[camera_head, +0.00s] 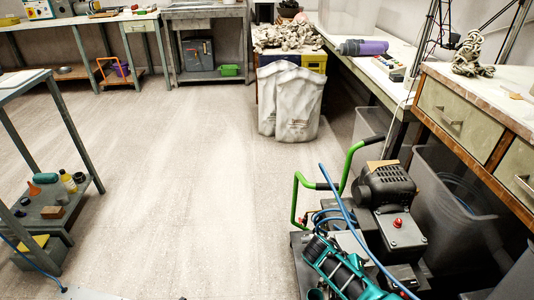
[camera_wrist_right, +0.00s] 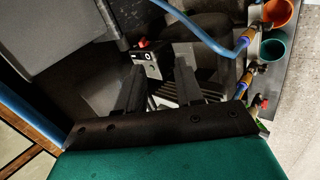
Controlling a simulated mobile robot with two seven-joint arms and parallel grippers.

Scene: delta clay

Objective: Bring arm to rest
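My right gripper (camera_wrist_right: 162,70) shows in the right wrist view, with two dark fingers standing apart above a teal body. The gap between them is empty; they are open. Behind the fingers is a machine with a small grey box and red button (camera_wrist_right: 145,45). In the head view this machine (camera_head: 386,185) stands on the floor at the lower right. A teal and black part (camera_head: 345,268) lies in front of it; I cannot tell whether it belongs to my right arm. My left gripper is not in view.
A blue hose (camera_head: 345,215) and green handle (camera_head: 296,195) rise by the machine. Grey bins (camera_head: 455,215) stand under the drawer bench (camera_head: 460,108) at right. A low shelf (camera_head: 75,200) with small items is at left. The middle floor (camera_head: 190,170) is clear.

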